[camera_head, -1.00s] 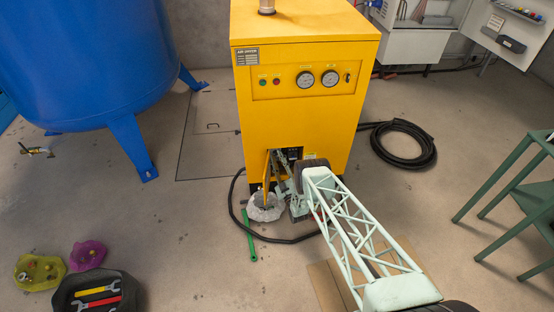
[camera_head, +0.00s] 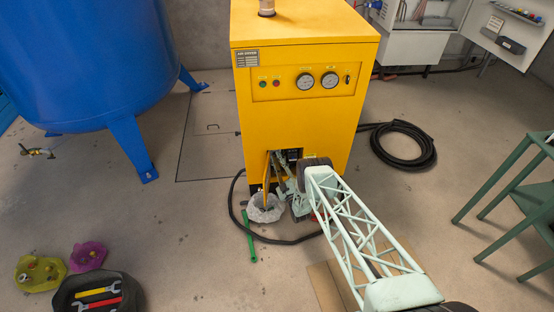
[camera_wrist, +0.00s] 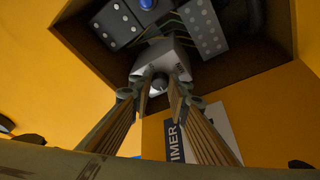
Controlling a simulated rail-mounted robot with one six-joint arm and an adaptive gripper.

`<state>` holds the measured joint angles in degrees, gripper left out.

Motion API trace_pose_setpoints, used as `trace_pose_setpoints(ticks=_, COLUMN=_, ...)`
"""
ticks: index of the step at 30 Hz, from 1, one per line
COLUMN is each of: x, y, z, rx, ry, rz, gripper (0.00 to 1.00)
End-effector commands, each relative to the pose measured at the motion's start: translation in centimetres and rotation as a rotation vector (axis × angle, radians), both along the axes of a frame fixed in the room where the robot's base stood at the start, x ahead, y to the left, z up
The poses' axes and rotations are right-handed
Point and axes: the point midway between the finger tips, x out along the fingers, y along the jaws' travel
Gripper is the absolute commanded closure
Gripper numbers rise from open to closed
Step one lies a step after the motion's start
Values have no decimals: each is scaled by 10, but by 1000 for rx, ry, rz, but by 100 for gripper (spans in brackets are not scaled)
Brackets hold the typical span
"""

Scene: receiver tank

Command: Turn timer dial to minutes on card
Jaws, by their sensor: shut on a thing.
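The timer dial (camera_wrist: 160,82) is a small grey knob on a pale grey block (camera_wrist: 163,61) inside a dark recess of the yellow machine. My gripper (camera_wrist: 160,92) is shut on the dial, one finger on each side. Its pointer and marks cannot be read. A white card (camera_wrist: 201,130) with a dark band reading "IMER" is on the yellow panel behind the right finger, which hides part of it. No minutes can be read. In the head view my arm reaches into the low opening (camera_head: 291,155) of the yellow machine (camera_head: 305,115); the dial is hidden there.
An open yellow door (camera_head: 267,178) stands left of my gripper. A pale bag (camera_head: 264,208), a green bar (camera_head: 249,237) and a black hose (camera_head: 285,240) lie on the floor. A blue tank (camera_head: 75,65) stands left; green frames (camera_head: 515,180) stand right.

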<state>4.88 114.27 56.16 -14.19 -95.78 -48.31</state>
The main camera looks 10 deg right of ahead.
Motion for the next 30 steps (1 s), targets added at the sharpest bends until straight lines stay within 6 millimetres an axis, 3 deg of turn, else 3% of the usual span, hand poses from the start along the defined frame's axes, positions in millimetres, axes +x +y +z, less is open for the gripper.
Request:
trace_pose_setpoints(ticks=9, x=0, y=-2, z=2, rx=-138, ry=11, rz=-1, gripper=94)
trace_pose_setpoints(ticks=20, x=-1, y=-1, z=1, rx=-152, ry=12, rz=0, gripper=94)
trace_pose_setpoints(ticks=21, x=-1, y=-1, z=1, rx=-152, ry=12, rz=0, gripper=80)
trace_pose_setpoints(ticks=22, x=-1, y=-1, z=1, rx=-152, ry=12, rz=0, gripper=78)
trace_pose_setpoints(ticks=30, x=0, y=-1, z=1, rx=-151, ry=12, rz=0, gripper=78)
